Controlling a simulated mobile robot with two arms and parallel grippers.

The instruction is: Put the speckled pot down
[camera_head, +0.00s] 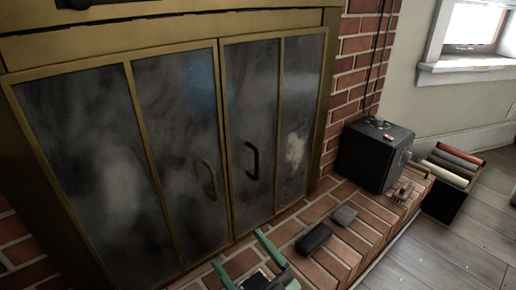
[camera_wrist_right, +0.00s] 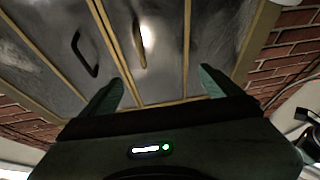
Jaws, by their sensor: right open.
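I cannot make out a speckled pot in either view. My right gripper (camera_head: 246,260) is at the bottom edge of the head view, in front of the fireplace doors and over the brick hearth. Its two green fingers are apart with nothing seen between them. In the right wrist view the open fingers (camera_wrist_right: 158,88) point toward the glass doors and their handles. My left gripper is in neither view.
The brick hearth (camera_head: 362,238) holds a dark block (camera_head: 314,238), a grey block (camera_head: 345,215) and a black box (camera_head: 362,158). A dark crate of rolls (camera_head: 438,201) stands at right. Brass-framed glass doors (camera_head: 180,130) rise behind. Wood floor (camera_head: 440,258) is clear at lower right.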

